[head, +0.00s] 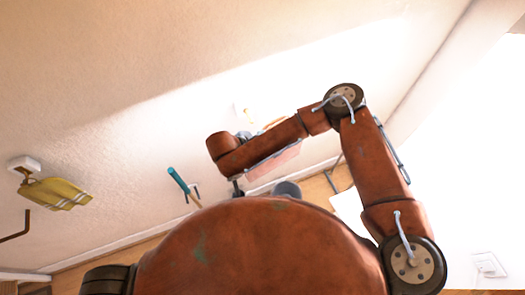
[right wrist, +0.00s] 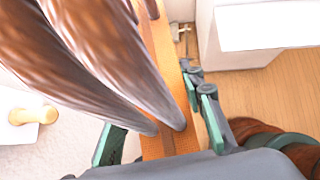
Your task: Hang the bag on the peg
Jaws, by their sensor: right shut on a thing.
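My right gripper (right wrist: 160,122) has its two green-padded fingers on either side of a brown, glossy, strap-like thing (right wrist: 95,55) that fits the bag's handles. It tapers in two parts to between the fingers. In the head view, only dark tips of my right gripper (head: 238,188) show below the wrist. A pale pink-orange panel (head: 274,162) hangs under the forearm; I cannot tell if it is the bag's body. The wooden peg (right wrist: 20,116) stands on a white plate left of the fingers, apart from them. My left gripper is out of view.
A yellow striped cloth-like thing (head: 55,194) hangs from a white wall holder (head: 24,164) at left. A teal-handled thing (head: 178,181) is by the wall near my right gripper. An orange-brown strip (right wrist: 160,55) runs behind the brown parts. A white cabinet (right wrist: 222,45) stands beyond.

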